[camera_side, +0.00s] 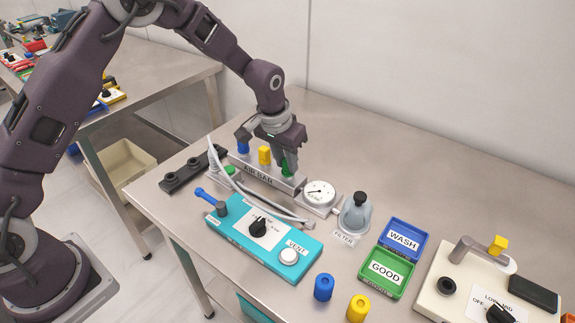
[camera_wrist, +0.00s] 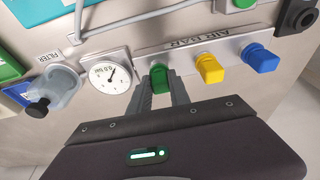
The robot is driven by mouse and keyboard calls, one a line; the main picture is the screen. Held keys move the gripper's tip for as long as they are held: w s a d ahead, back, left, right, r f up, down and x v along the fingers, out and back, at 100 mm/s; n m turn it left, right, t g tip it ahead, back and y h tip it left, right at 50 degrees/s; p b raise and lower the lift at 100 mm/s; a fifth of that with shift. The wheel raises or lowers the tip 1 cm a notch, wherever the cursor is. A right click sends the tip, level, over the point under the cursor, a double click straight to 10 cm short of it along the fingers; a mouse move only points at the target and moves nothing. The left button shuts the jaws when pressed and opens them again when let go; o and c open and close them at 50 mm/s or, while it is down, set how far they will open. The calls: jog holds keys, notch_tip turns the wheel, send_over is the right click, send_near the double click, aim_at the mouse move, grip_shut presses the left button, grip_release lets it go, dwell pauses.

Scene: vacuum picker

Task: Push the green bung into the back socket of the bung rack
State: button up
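The green bung (camera_side: 288,168) stands at the right end of the row on the grey air bar (camera_side: 262,174), beside a yellow bung (camera_side: 264,155) and a blue bung (camera_side: 243,147). My gripper (camera_side: 287,158) is down over the green bung. In the wrist view, the green bung (camera_wrist: 160,78) lies between my two fingertips (camera_wrist: 161,88), which are very close to its sides; whether they press on it cannot be told. The bung rack appears to be the long black block (camera_side: 190,171) with raised sockets left of the air bar; part of it shows in the wrist view (camera_wrist: 297,17).
A gauge (camera_side: 319,192) and a filter bowl (camera_side: 356,215) stand right of the air bar. A grey hose (camera_side: 262,205) arches in front of it. A teal control box (camera_side: 268,250), blue WASH tray (camera_side: 404,239) and green GOOD tray (camera_side: 388,272) are nearer the front.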

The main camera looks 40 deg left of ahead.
aim_at(283, 160)
grip_shut()
jog(key=shift+w+v, duration=0.2)
jog(key=shift+v, duration=0.6)
jog(key=shift+w+v, duration=0.2)
jog(key=shift+v, duration=0.6)
jog(key=shift+w+v, duration=0.2)
jog(key=shift+v, duration=0.65)
jog(key=shift+r, duration=0.1)
jog(key=shift+a, duration=0.45)
jog(key=s+a+r, duration=0.1)
jog(key=s+a, duration=0.1)
jog(key=a, duration=1)
jog(key=s+a+r, duration=0.1)
jog(key=a, duration=1)
jog(key=x, duration=0.2)
jog(key=s+x, duration=0.1)
jog(key=x, duration=0.2)
jog(key=shift+s+f, duration=0.15)
jog(key=shift+f, duration=0.5)
